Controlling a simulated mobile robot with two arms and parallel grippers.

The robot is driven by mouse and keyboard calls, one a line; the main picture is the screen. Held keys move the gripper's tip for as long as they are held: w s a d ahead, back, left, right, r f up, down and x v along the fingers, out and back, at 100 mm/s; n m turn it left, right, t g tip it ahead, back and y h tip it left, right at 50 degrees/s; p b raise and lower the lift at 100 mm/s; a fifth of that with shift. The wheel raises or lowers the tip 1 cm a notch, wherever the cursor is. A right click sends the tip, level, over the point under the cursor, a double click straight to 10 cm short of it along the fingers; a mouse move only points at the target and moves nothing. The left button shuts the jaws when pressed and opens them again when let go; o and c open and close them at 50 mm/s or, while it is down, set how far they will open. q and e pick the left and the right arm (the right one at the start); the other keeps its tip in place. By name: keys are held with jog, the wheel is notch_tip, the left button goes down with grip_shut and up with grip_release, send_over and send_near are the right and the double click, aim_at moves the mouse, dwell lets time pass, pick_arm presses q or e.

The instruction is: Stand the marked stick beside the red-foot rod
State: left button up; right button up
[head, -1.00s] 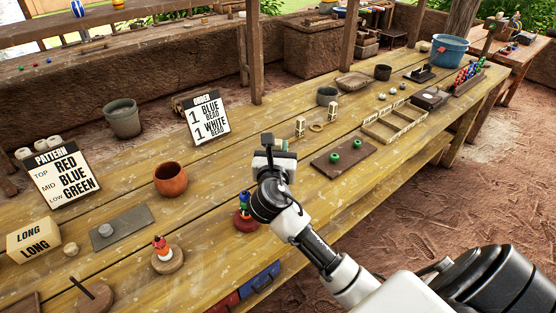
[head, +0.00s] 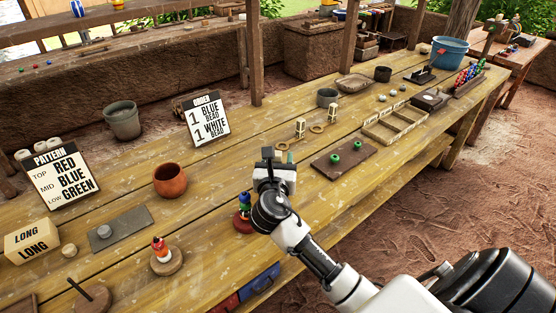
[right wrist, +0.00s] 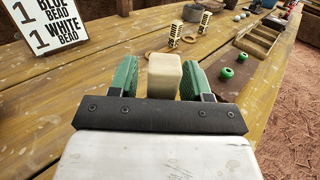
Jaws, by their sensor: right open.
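In the head view my right gripper (head: 273,158) is over the middle of the table, right of the red-foot rod (head: 243,224), which carries blue and green pieces. In the right wrist view the green-padded fingers (right wrist: 161,74) are apart, with a plain pale block (right wrist: 164,86) between them. I see no marks on the block and cannot tell whether the pads touch it; the gripper hides it in the head view. Two pale sticks with dark marks, a nearer one (head: 300,128) and a farther one (head: 332,113), stand beyond the gripper. My left gripper is not in view.
Two tan rings (head: 317,128) lie near the marked sticks. A brown board (head: 343,172) with two green pieces lies right of the gripper. A clay pot (head: 170,181), a bead sign (head: 206,119) and a round-based red peg (head: 160,243) stand to the left.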

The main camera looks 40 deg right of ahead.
jog(key=v, duration=1.2)
